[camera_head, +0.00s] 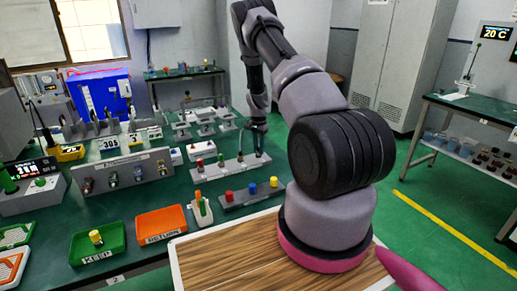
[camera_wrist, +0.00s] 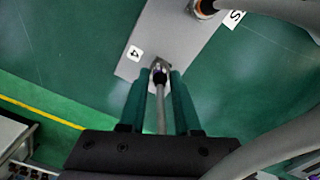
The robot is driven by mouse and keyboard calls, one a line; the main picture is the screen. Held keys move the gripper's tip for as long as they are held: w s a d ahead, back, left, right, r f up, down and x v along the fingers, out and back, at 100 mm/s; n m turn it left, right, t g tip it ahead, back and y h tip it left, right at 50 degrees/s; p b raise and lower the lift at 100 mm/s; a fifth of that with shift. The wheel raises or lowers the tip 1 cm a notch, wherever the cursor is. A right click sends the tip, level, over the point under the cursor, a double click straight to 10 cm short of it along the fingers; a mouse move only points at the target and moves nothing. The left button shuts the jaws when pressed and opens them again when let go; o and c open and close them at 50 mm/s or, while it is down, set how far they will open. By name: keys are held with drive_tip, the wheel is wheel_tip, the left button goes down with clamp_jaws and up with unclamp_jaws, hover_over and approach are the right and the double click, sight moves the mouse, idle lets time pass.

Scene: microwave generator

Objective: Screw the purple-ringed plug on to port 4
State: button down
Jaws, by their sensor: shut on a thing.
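In the wrist view my gripper (camera_wrist: 160,84) has its two green fingers closed on either side of the purple-ringed plug (camera_wrist: 159,76). A grey cable runs back from the plug between the fingers. In the head view my gripper (camera_head: 259,150) points down at the right end of the light grey plate (camera_head: 232,171) on the green bench; the plug is too small to make out there.
In the head view a bar with coloured knobs (camera_head: 250,192), an orange RETURN tray (camera_head: 161,223) and a green KEEP tray (camera_head: 97,243) lie nearer.

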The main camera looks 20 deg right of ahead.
drive_tip(key=m, duration=0.4)
drive_tip(key=shift+m, duration=2.5)
drive_tip(key=c, duration=0.6)
unclamp_jaws()
wheel_tip(320, 180, up, 11)
drive_tip(key=shift+f, duration=0.1)
